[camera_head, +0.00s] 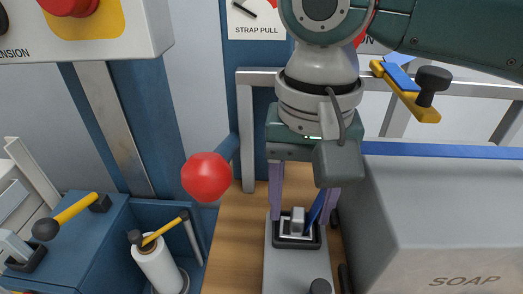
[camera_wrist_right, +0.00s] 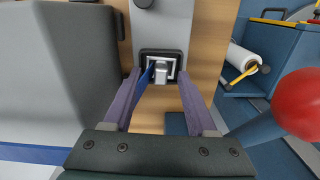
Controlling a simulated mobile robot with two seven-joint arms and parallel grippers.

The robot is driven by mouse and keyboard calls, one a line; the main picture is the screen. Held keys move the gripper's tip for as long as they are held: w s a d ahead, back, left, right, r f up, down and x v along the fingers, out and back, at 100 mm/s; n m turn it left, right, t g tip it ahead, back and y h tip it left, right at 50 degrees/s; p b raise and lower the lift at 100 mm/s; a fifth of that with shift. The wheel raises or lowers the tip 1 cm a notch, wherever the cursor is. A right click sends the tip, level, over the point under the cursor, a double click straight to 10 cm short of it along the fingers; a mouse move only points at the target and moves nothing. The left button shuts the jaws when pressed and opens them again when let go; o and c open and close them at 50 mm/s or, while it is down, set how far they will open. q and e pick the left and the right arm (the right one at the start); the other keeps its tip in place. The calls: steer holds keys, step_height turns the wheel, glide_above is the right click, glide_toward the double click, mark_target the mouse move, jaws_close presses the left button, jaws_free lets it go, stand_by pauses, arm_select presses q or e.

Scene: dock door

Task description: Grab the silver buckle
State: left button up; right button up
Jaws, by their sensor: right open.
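The silver buckle (camera_head: 297,222) sits in a dark frame on a grey strip over the wooden surface. In the right wrist view the buckle (camera_wrist_right: 161,72) is a small metal block on a pale plate, with a blue strap (camera_wrist_right: 146,77) beside it. My right gripper (camera_head: 300,208) points down above the buckle, its two purple fingers open and apart. In the right wrist view the fingertips of my right gripper (camera_wrist_right: 158,80) lie to either side of the buckle. I cannot tell whether they touch it. My left gripper is not in view.
A grey SOAP box (camera_head: 450,220) stands close on the right of the gripper. A red ball knob (camera_head: 207,177) sticks out on the left. A white roll (camera_head: 160,268) and a blue cabinet with a yellow-handled lever (camera_head: 72,210) are farther left.

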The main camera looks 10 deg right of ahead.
steer(key=shift+f, duration=0.4)
steer(key=shift+c, duration=0.2)
jaws_close()
